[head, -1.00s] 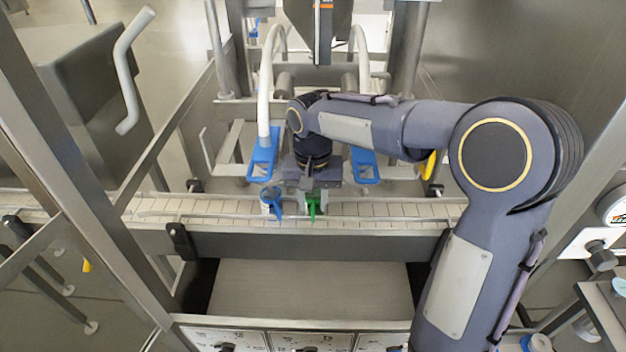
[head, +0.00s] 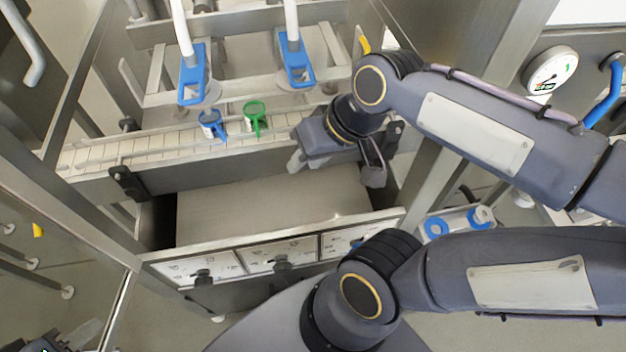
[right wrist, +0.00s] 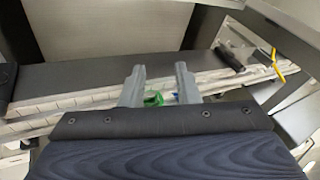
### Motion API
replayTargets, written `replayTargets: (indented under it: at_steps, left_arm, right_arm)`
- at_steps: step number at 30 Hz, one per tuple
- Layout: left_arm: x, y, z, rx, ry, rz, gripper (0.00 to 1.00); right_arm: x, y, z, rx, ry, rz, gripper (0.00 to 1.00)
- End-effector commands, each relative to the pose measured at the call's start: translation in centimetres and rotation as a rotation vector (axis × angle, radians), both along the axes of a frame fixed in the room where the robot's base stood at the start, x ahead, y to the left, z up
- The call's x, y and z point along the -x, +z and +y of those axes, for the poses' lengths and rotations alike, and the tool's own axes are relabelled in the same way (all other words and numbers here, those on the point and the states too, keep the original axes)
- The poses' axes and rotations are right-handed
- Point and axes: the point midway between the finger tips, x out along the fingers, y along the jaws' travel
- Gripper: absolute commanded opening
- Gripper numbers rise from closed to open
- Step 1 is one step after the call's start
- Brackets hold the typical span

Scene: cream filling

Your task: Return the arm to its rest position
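My right arm comes in from the right in the head view. Its gripper (head: 336,172) is open and empty, above the front edge of the conveyor, right of the two containers. The right wrist view shows its two fingers (right wrist: 160,92) apart, with the green-marked container (right wrist: 153,99) beyond them. In the head view the green-marked container (head: 255,117) and a blue-marked container (head: 212,125) stand side by side on the conveyor (head: 105,152), clear of the gripper. A dark piece at the bottom left corner, seemingly my left gripper (head: 55,340), is cut off; its opening cannot be told.
Two blue-framed filling nozzles (head: 194,78) (head: 296,68) hang over the conveyor. A steel frame post (head: 430,175) stands close right of the gripper. Knobbed panels (head: 283,255) are in front.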

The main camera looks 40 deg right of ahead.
Motion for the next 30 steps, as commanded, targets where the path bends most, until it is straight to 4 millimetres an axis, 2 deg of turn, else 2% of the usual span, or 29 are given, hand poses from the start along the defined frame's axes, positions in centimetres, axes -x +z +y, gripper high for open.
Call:
replayTargets:
  at_steps: [1, 3, 6, 18, 22, 25, 30]
  left_arm:
    - [0.0, 0.0, 0.0, 0.0, 0.0, 0.0, 0.36]
    - [0.0, 0.0, 0.0, 0.0, 0.0, 0.0, 0.36]
    - [0.0, 0.0, 0.0, 0.0, 0.0, 0.0, 0.36]
    - [0.0, 0.0, 0.0, 0.0, 0.0, 0.0, 0.36]
    - [0.0, -0.2, 0.0, 0.0, 0.0, 0.0, 0.36]
    - [0.0, -0.7, 0.0, 0.0, 0.0, 0.0, 0.36]
    - [0.0, -2.0, 0.0, 0.0, 0.0, 0.0, 0.36]
  right_arm:
    - [1.4, -0.8, 0.3, -0.003, 0.002, -0.041, 0.29]
    - [2.5, -1.7, 0.8, -0.001, 0.012, -0.085, 0.29]
    - [3.4, -2.6, 1.3, 0.001, 0.02, -0.122, 0.29]
    - [3.6, -2.9, 1.5, 0.003, 0.023, -0.133, 0.29]
    - [3.6, -3.4, 1.5, 0.007, 0.039, -0.109, 0.12]
    - [3.4, -5.1, 1.5, 0.033, 0.082, -0.028, 0.0]
    - [2.7, -10.2, 0.9, 0.211, 0.211, 0.201, 0.0]
